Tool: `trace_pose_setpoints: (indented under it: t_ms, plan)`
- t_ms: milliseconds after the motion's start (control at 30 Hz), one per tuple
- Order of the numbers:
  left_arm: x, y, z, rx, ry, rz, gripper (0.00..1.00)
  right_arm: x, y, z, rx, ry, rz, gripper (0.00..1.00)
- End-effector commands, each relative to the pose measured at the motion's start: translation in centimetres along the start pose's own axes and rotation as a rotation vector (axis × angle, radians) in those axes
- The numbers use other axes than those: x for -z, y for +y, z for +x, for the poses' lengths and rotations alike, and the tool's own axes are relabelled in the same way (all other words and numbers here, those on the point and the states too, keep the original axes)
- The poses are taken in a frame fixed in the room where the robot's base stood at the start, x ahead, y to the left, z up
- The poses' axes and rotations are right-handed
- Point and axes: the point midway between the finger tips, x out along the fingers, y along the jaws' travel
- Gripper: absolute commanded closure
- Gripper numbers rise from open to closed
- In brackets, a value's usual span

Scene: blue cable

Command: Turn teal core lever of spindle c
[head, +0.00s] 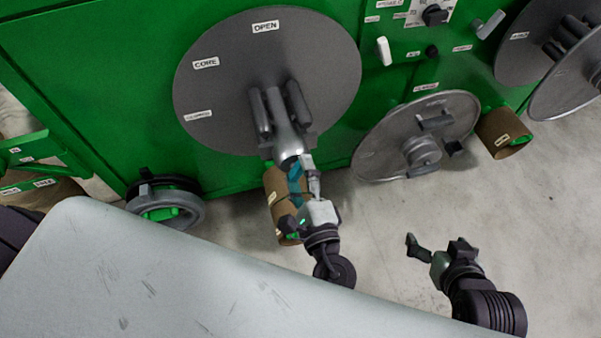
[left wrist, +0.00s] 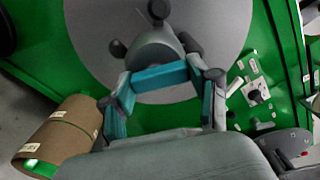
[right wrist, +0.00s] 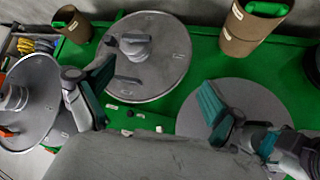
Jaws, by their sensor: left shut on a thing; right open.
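A large grey disc (head: 220,110) on the green machine has a spindle (head: 281,115) at its centre, pointing toward me. The teal lever (left wrist: 160,77) crosses the spindle's end in the left wrist view; in the head view it is mostly hidden. My left gripper (head: 309,178) is at the spindle's end, shut on the teal lever, with one finger at each end of the bar in the left wrist view (left wrist: 164,92). My right gripper (head: 436,247) is open and empty, apart from the machine. I see no letter naming the spindle.
Labels on the disc read OPEN (head: 265,27) and CORE (head: 206,63); a third is too small to read. A brown cardboard roll (head: 277,190) lies just below the spindle. A grey reel (head: 385,145) stands to the right. Bare floor (head: 385,215) surrounds my right gripper.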

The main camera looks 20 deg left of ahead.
Motion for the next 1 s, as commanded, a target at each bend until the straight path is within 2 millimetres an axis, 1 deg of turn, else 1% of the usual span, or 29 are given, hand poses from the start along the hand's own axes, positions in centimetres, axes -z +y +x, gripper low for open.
trace_pose_setpoints:
  t_ms: [100, 300, 533, 733, 1000]
  plan:
    - [-0.1, 0.2, 0.1, 0.000, -0.004, -0.105, 0.75, 1.5, -0.2, 0.4, 0.005, 0.084, -0.001, 0.06]
    - [-0.2, 0.2, 0.1, 0.000, -0.004, -0.257, 0.75, 4.4, -0.6, 0.6, 0.014, 0.234, -0.003, 0.06]
    - [-0.2, 0.2, 0.1, 0.000, -0.004, -0.374, 0.74, 7.0, -1.0, 0.2, 0.022, 0.372, -0.003, 0.06]
    - [-0.3, 0.1, 0.1, 0.000, -0.004, -0.426, 0.75, 8.1, -1.1, -0.1, 0.026, 0.435, -0.003, 0.06]
    - [-0.3, 0.1, 0.1, -0.001, -0.004, -0.443, 0.74, 8.5, -1.2, -0.2, 0.027, 0.455, -0.003, 0.06]
